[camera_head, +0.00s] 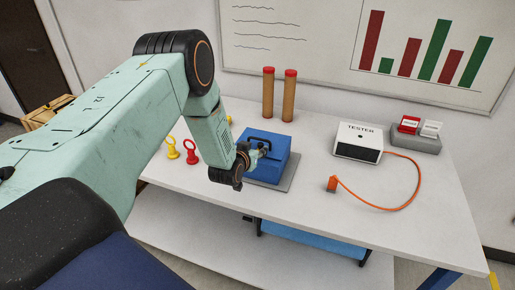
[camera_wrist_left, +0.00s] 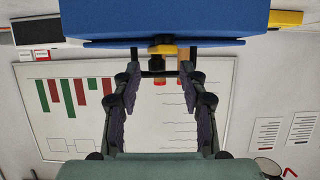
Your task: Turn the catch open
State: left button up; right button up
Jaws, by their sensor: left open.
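A blue case (camera_head: 272,166) with a black carry handle on top sits on a grey plate on the white table. In the left wrist view, which looks upside down, the blue case (camera_wrist_left: 170,18) fills the top. A yellow catch (camera_wrist_left: 184,52) with a dark knob shows at the case's edge, beyond the fingertips. My left gripper (camera_wrist_left: 160,78) is open, its two fingers on either side of the catch's line and apart from it. In the head view my left gripper (camera_head: 256,152) is close beside the case, and the catch is hidden. My right gripper is out of view.
A white tester box (camera_head: 358,142) with an orange cable and plug (camera_head: 332,184) stands to the right. Two brown tubes (camera_head: 268,95) stand behind the case. Yellow and red ring-topped pieces (camera_head: 191,152) stand at left. The front right of the table (camera_head: 410,220) is clear.

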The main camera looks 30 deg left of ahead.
pick_arm(q)
jog(key=shift+w+f, duration=0.2)
jog(key=shift+w, duration=0.25)
jog(key=shift+w+d, duration=0.15)
jog(key=shift+w, duration=0.2)
jog(key=shift+a+f, duration=0.1)
jog(key=shift+a, duration=0.1)
jog(key=shift+d, duration=0.15)
jog(key=c, duration=0.8)
grip_shut()
